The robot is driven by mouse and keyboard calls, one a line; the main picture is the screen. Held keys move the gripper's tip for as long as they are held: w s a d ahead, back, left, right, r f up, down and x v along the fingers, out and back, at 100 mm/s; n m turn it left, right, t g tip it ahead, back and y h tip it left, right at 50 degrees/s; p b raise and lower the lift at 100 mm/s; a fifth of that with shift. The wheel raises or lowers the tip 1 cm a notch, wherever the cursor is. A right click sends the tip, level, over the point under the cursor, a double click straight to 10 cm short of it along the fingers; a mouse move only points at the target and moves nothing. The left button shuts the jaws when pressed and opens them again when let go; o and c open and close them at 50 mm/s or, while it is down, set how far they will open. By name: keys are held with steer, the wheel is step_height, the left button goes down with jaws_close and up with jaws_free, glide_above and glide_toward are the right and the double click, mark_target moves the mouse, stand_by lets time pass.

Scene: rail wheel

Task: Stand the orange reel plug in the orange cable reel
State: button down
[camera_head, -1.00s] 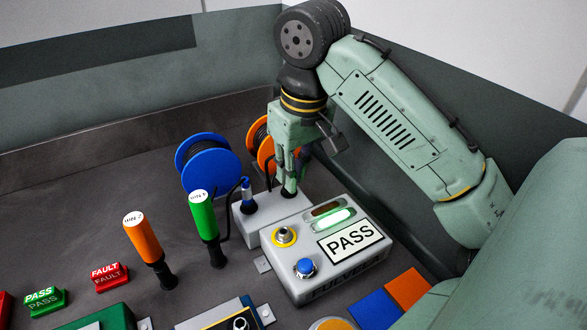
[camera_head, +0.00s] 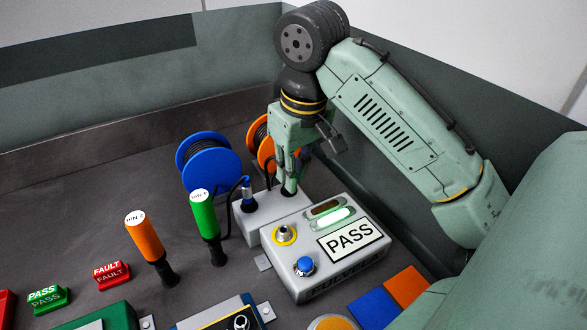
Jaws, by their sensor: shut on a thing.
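My gripper (camera_head: 289,185) points down at the grey block (camera_head: 267,222) in front of the orange reel. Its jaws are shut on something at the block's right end. The held thing is hidden by the fingers, so I cannot make out the orange reel plug or whether it touches the block.
A blue cable reel (camera_head: 210,160) stands left of the orange one. A tester box (camera_head: 337,268) reading PASS is in front. Green (camera_head: 206,222) and orange (camera_head: 145,238) handles stand upright to the left.

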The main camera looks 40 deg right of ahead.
steer(key=shift+f+b, duration=0.4)
steer(key=shift+f, duration=0.5)
steer(key=shift+p, duration=0.6)
stand_by(1.2)
stand_by(0.5)
steer(key=c, duration=1.5)
jaws_free()
steer(key=shift+c, duration=0.2)
steer(key=shift+r, duration=0.1)
step_height(320, 180, up, 12)
steer(key=s, duration=0.1)
steer(key=shift+s, duration=0.4)
steer(key=shift+a+f, duration=0.1)
steer(key=shift+f, duration=0.1)
